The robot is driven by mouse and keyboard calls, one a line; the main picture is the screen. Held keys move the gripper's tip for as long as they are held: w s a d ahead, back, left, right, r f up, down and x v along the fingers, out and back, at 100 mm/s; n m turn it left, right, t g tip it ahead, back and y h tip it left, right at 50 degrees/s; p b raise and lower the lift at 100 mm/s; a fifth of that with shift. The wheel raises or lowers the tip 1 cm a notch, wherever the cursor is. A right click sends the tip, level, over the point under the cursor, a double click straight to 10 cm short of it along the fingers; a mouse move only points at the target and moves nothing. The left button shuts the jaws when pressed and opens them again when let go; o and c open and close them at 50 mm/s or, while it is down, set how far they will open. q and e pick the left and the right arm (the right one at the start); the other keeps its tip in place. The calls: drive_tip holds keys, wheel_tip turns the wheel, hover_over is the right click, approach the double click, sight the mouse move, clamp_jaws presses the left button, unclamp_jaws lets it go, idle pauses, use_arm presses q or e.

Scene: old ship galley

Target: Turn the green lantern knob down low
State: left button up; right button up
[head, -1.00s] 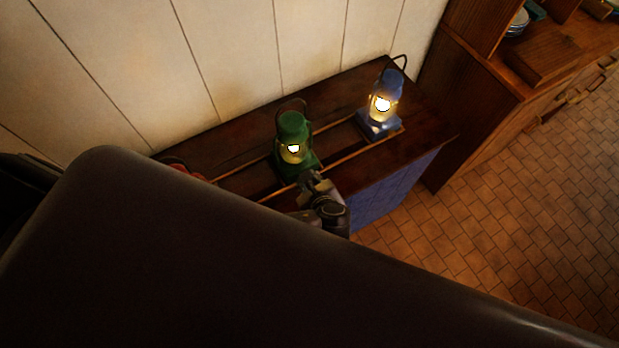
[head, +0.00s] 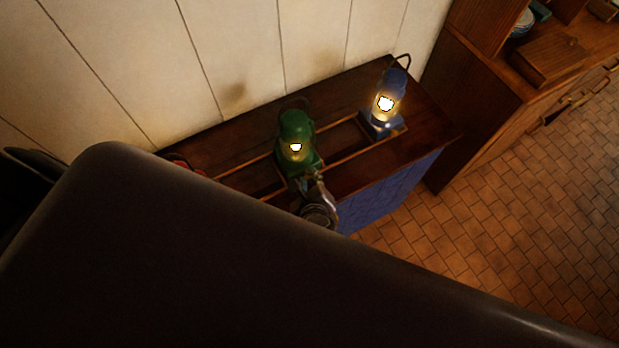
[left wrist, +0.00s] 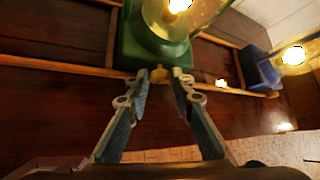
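The green lantern (head: 297,128) stands lit in a wooden rack on the dark cabinet top. Its flame window is small and its glass looks dim. In the left wrist view its green base (left wrist: 128,52) is close, with a small brass knob (left wrist: 158,74) at its front. My left gripper (head: 308,180) is at the lantern's front foot. In the left wrist view its fingertips (left wrist: 160,73) stand on either side of the knob, with a narrow gap seen on each side, so it looks open around it. My right gripper is not in view.
A brighter blue lantern (head: 388,100) stands to the right on the same cabinet top (head: 425,130). A red thing (head: 180,164) shows at the left, mostly hidden by my own dark arm. A wooden dresser (head: 480,110) stands at right, above open tiled floor (head: 500,225).

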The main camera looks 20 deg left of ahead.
use_arm(q)
drive_tip(key=o, duration=0.3)
drive_tip(key=shift+s, duration=0.1)
drive_tip(key=v, duration=1.2)
drive_tip(key=shift+f, duration=0.1)
